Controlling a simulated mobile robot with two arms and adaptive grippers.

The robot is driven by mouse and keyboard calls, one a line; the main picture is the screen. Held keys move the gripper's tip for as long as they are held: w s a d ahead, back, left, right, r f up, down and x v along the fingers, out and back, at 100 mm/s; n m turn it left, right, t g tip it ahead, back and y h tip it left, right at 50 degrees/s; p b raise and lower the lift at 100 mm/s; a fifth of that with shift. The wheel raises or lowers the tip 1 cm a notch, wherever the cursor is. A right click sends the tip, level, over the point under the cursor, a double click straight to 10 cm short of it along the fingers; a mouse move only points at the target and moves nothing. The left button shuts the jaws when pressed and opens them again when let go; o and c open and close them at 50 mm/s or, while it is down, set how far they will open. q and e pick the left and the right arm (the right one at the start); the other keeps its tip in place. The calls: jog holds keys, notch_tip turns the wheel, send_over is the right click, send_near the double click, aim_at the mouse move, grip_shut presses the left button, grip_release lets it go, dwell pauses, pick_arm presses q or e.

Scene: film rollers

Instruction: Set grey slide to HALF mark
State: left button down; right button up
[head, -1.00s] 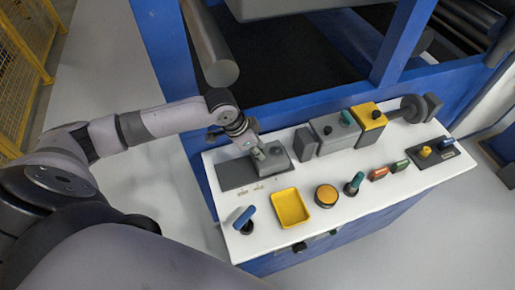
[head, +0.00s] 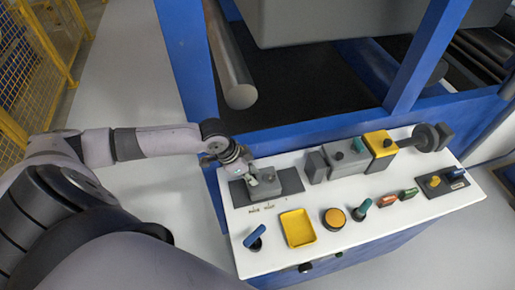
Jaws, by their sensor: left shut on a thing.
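The grey slide (head: 268,188) is a block on a dark grey base plate (head: 291,178) at the back left of the white panel. Bare plate shows on both sides of it. Two small labels (head: 261,208) are printed on the panel in front of the plate, too small to read surely. The slide stands roughly behind them, and I cannot tell its exact alignment with the HALF mark. My left gripper (head: 253,179) comes in from the left and is shut on the upper part of the slide, hiding some of it. My right gripper is not in view.
In front are a blue lever (head: 255,234), a yellow tray (head: 298,229), an amber round button (head: 334,218) and a green-handled lever (head: 361,207). Right of the slide stand grey blocks (head: 347,160) and a yellow block (head: 380,143). A blue frame (head: 187,60) rises behind.

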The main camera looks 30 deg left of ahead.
pick_arm(q)
jog(key=shift+w+d, duration=0.1)
jog(key=c, duration=1.4)
grip_release()
jog(key=shift+c, duration=0.2)
jog(key=v, duration=1.2)
